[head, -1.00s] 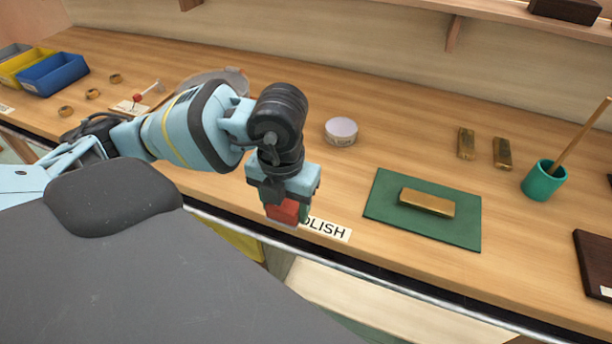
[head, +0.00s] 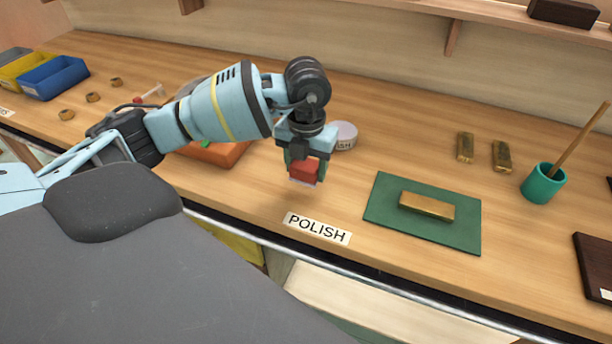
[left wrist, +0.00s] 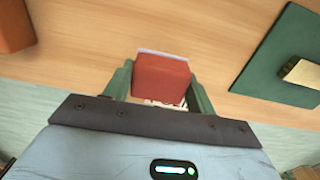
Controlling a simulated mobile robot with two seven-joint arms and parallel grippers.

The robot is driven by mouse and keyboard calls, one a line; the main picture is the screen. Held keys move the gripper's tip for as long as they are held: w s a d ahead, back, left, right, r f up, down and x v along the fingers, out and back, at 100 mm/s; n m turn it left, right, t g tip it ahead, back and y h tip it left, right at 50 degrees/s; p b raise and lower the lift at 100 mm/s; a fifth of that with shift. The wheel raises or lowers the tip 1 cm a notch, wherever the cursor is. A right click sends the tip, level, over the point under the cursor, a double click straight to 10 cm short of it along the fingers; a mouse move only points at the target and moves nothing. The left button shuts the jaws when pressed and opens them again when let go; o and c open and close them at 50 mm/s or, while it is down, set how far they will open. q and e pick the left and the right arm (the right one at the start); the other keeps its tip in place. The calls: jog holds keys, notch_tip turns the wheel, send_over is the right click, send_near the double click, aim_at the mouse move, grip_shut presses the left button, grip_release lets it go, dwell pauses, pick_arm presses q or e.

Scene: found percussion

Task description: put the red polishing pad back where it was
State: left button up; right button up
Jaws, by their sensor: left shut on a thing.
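The red polishing pad (head: 305,170) is a small red block with a pale layer along one edge. My left gripper (head: 304,172) is shut on it, above the bench and behind the POLISH label (head: 317,228). In the left wrist view the pad (left wrist: 161,78) sits between the two green fingers of my left gripper (left wrist: 160,88). It hides part of the label there. My right gripper is in neither view.
A round tin (head: 343,135) stands just behind my gripper. A green mat (head: 380,205) with a brass bar (head: 427,206) lies to the right. A teal cup (head: 543,184) stands farther right.

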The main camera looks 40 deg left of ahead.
aim_at(306, 178)
pick_arm(q)
jog(key=shift+f, duration=1.75)
jog(key=shift+f, duration=0.2)
jog(key=o, duration=1)
notch_tip(306, 178, up, 12)
jog(key=shift+d+r+p, duration=0.1)
jog(key=shift+r+p, duration=0.1)
jog(key=shift+p, duration=0.15)
